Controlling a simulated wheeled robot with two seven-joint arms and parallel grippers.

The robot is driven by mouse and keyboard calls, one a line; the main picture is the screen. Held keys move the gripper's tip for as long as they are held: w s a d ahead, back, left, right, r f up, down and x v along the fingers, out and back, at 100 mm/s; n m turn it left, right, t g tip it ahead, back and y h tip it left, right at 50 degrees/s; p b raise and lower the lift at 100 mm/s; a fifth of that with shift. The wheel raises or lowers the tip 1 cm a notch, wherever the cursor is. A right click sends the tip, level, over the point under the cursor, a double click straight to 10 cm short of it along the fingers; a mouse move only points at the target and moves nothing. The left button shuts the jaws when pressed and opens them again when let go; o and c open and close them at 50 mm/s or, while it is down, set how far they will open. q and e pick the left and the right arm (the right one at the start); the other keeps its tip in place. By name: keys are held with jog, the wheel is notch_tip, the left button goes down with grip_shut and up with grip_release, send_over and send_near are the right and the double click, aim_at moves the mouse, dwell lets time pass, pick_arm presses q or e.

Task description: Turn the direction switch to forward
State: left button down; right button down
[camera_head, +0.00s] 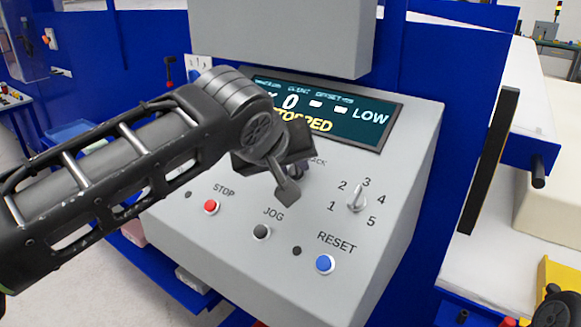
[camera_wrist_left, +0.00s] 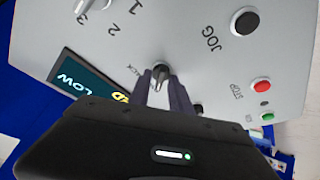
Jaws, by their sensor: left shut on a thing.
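The direction switch (camera_wrist_left: 160,72) is a small metallic knob on the grey control panel. In the left wrist view my left gripper (camera_wrist_left: 165,90) has its two dark fingers on either side of the knob, closed on it. The panel lettering beside it is partly covered; only "ACK" shows. In the head view my left gripper (camera_head: 290,180) reaches over the panel from the left and hides most of the switch. The display (camera_head: 335,112) reads "STOPPED" and "LOW", partly covered by my arm.
The red STOP button (camera_head: 211,206), dark JOG button (camera_head: 261,232) and blue RESET button (camera_head: 325,264) lie on the lower panel. A numbered selector knob (camera_head: 356,198) stands right of my gripper. A grey box (camera_head: 285,35) overhangs the display. Blue machine walls surround the panel.

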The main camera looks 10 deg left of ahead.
dwell(0.3)
pick_arm(q)
jog(key=c, duration=1.5)
grip_release()
jog(key=shift+v, duration=3.9)
